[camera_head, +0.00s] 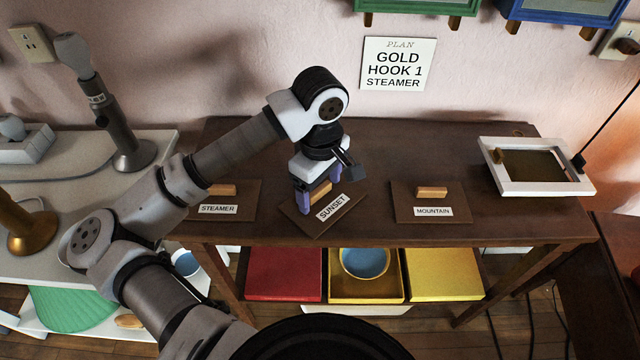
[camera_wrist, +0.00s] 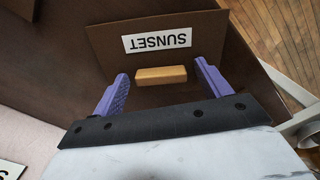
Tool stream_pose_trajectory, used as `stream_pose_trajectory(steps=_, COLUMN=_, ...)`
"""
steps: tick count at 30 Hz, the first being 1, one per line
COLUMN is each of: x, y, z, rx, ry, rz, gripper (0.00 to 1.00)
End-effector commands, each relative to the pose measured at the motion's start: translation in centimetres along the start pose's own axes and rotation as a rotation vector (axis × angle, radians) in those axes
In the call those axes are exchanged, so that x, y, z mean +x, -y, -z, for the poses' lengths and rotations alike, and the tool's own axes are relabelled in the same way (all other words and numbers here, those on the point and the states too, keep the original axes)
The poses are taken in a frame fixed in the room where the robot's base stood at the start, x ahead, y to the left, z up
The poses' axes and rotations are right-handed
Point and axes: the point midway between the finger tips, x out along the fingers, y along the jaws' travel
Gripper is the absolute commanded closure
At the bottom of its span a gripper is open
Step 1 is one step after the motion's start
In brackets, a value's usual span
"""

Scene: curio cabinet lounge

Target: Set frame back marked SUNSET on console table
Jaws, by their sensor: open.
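The brown frame back marked SUNSET (camera_head: 302,220) lies flat and turned askew on the dark console table (camera_head: 430,145), at its front middle. In the wrist view the SUNSET back (camera_wrist: 112,52) has a small wooden grip block (camera_wrist: 161,75) below its label. My gripper (camera_head: 316,196) is above this back with purple fingers pointing down. In the wrist view my gripper (camera_wrist: 161,72) is open, with a finger on each side of the block and gaps between. My arm and fingers hide part of the back in the head view.
A STEAMER back (camera_head: 245,205) lies left and a MOUNTAIN back (camera_head: 400,205) right on the table. A wall sign (camera_head: 398,63) reads "PLAN GOLD HOOK 1 STEAMER". Red, yellow bins (camera_head: 285,274) sit below.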

Motion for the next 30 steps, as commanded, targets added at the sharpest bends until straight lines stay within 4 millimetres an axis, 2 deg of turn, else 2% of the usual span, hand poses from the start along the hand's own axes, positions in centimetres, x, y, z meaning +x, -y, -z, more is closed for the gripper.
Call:
stream_pose_trajectory(steps=5, x=-1.3, y=0.0, z=0.1, rx=0.000, ry=-0.004, rz=0.000, gripper=0.24)
stream_pose_trajectory(steps=12, x=-6.6, y=-0.1, z=0.1, rx=-0.001, ry=-0.006, rz=-0.001, gripper=0.24)
stream_pose_trajectory(steps=18, x=-10.3, y=0.0, z=0.0, rx=0.001, ry=-0.003, rz=0.000, gripper=0.24)
stream_pose_trajectory(steps=24, x=-12.1, y=0.0, z=0.0, rx=0.000, ry=-0.001, rz=0.000, gripper=0.24)
stream_pose_trajectory(steps=30, x=-12.3, y=0.0, z=0.0, rx=0.000, ry=0.000, rz=0.000, gripper=0.24)
